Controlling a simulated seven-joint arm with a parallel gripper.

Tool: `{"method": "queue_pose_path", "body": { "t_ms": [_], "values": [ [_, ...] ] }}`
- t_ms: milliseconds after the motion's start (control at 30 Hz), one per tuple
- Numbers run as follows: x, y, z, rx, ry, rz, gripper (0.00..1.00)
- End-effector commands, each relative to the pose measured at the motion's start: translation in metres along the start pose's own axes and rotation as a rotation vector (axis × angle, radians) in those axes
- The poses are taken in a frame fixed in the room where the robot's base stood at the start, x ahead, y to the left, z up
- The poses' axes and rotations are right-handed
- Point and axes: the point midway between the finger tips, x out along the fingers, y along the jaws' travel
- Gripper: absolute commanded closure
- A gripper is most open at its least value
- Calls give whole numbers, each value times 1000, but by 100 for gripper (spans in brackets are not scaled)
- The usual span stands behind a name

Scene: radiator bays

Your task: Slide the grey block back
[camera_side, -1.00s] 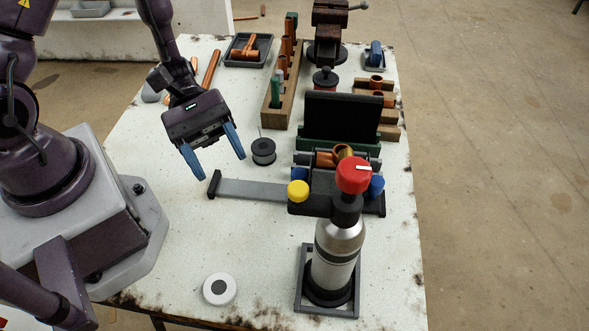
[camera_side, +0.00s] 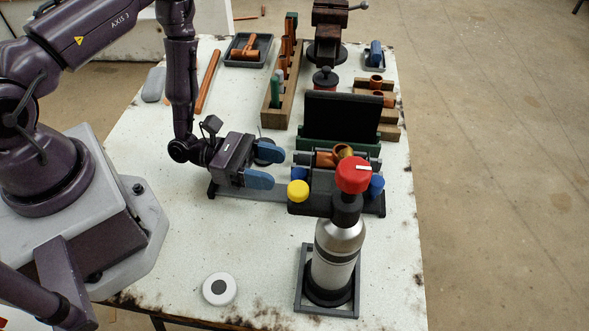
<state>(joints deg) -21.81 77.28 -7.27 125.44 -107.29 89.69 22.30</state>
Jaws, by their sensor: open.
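A grey rail (camera_side: 236,193) lies low on the table, with a black stop at its left end. A fixture with a copper fitting (camera_side: 325,159) and blue parts stands at the rail's right end. A dark grey piece (camera_side: 303,158) shows beside the fitting; I cannot tell if it is the grey block, as the torch and my gripper cover part of this area. My gripper (camera_side: 274,168) is level, points right and is open and empty. Its blue fingers are over the rail, just left of the fixture; contact cannot be told.
A torch bottle (camera_side: 334,255) with a red knob stands in front of the fixture. A black upright panel (camera_side: 341,116) stands behind it. A solder spool (camera_side: 269,150) is partly hidden behind my gripper. The front-left table is clear except for a white disc (camera_side: 219,289).

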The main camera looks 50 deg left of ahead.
Motion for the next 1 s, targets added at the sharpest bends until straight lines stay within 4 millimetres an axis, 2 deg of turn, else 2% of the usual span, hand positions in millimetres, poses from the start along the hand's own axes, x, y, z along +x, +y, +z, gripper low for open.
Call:
{"method": "queue_pose_path", "body": {
  "t_ms": [100, 300, 667, 900, 933, 1000],
  "values": [
    [24, -1, 2, 2, -4, -5, 43],
    [45, 0, 2, 2, -2, -3, 43],
    [50, 0, 2, 0, -1, -1, 43],
    [50, 0, 2, 0, -1, -1, 96],
    [50, 0, 2, 0, -1, -1, 100],
    [50, 0, 2, -1, -1, -1, 100]
  ]
}}
